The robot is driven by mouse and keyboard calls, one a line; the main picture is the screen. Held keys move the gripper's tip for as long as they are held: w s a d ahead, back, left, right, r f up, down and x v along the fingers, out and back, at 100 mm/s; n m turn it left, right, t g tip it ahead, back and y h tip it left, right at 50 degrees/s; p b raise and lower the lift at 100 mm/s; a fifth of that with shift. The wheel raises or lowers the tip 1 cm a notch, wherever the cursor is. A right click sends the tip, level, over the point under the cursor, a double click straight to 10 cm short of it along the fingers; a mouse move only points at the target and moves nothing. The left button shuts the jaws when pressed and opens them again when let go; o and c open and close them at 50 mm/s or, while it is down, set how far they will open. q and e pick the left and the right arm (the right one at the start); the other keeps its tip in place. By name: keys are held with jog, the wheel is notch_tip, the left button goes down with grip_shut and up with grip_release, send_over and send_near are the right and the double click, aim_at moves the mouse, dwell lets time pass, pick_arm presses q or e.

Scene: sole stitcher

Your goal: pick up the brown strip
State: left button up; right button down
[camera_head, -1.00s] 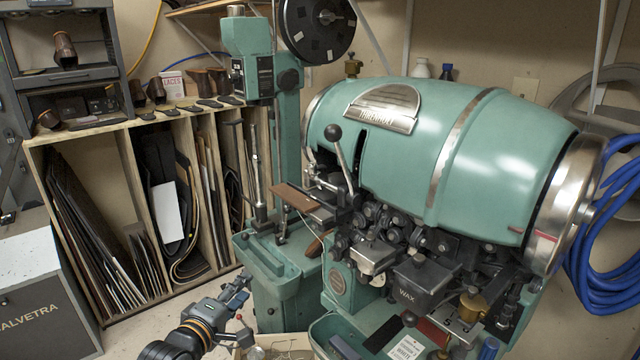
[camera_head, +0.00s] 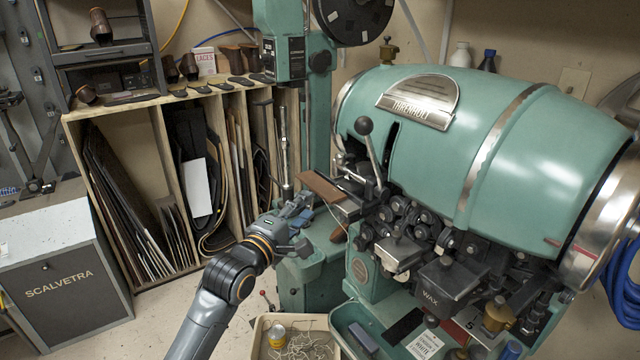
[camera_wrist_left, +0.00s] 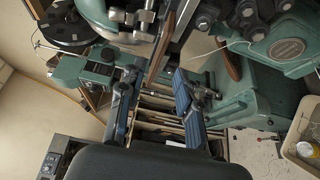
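The brown strip (camera_head: 322,187) is flat and narrow. It lies at a slant on the small work arm at the left front of the green stitching machine (camera_head: 480,150). My left gripper (camera_head: 298,212) is just below and left of the strip, apart from it in the head view. In the left wrist view my left gripper (camera_wrist_left: 155,92) has its two blue-grey fingers spread with nothing held between them. My right gripper is not in view.
A lever with a black ball (camera_head: 364,126) rises just right of the strip. A green post (camera_head: 316,120) stands behind it. A wooden rack (camera_head: 155,190) with leather sheets stands at left. A tray (camera_head: 257,335) with thread and a yellow can sits below.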

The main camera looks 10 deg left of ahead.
aim_at(319, 194)
pick_arm(q)
jog(key=p+x, duration=0.2)
jog(key=x, duration=0.2)
jog(key=shift+r, duration=0.1)
jog(key=shift+w+d, duration=0.2)
jog(key=shift+w, duration=0.3)
grip_shut()
